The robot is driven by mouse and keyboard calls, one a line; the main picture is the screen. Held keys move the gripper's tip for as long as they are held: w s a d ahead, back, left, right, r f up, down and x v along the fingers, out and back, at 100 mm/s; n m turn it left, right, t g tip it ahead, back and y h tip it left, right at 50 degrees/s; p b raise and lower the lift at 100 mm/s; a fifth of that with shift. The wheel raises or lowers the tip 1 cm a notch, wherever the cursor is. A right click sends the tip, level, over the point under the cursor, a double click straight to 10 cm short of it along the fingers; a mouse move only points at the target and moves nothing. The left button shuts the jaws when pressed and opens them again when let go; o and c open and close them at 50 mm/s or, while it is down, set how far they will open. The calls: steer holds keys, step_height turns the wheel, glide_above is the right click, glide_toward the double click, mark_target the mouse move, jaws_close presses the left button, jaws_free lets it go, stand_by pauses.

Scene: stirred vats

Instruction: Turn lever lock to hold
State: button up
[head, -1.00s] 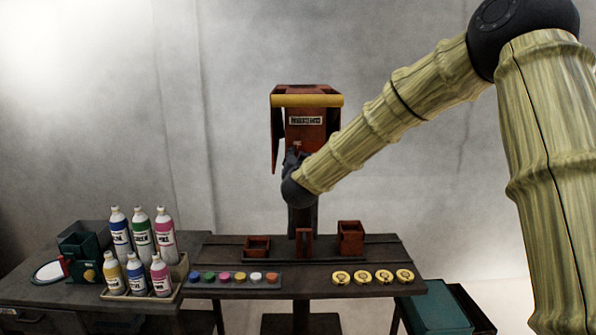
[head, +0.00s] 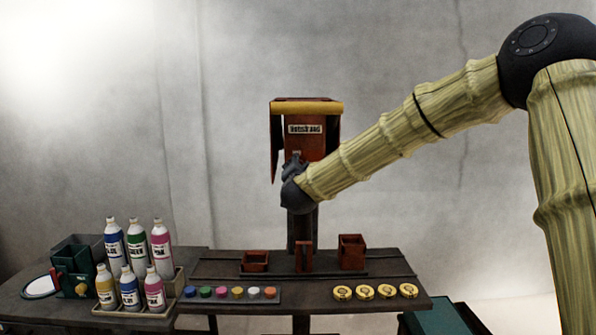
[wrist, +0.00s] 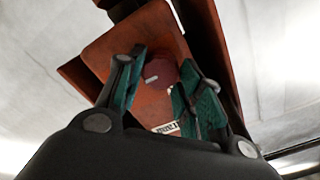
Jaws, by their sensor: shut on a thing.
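The red machine housing (head: 305,138) stands on a dark post behind the bench, with a yellow bar along its top and a label on its front. In the wrist view a round dark red knob with a pale mark (wrist: 160,75) sits on the red housing face (wrist: 128,45); it looks like the lever lock. My gripper (wrist: 158,88) has its teal fingers on either side of this knob and is shut on it. In the head view my gripper (head: 293,168) is at the housing's lower front and hides the knob. I cannot read the lock's setting.
Below, the bench (head: 225,262) carries red bins (head: 351,252), a row of coloured caps (head: 221,293) and yellow discs (head: 365,292). Several bottles (head: 137,244) stand in a rack at the left, beside a green device (head: 72,268). Green boxes (head: 436,320) are low at the right.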

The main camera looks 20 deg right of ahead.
steer(key=o, duration=1)
steer(key=shift+d, duration=0.1)
steer(key=shift+o, duration=0.2)
steer(key=v, duration=1.2)
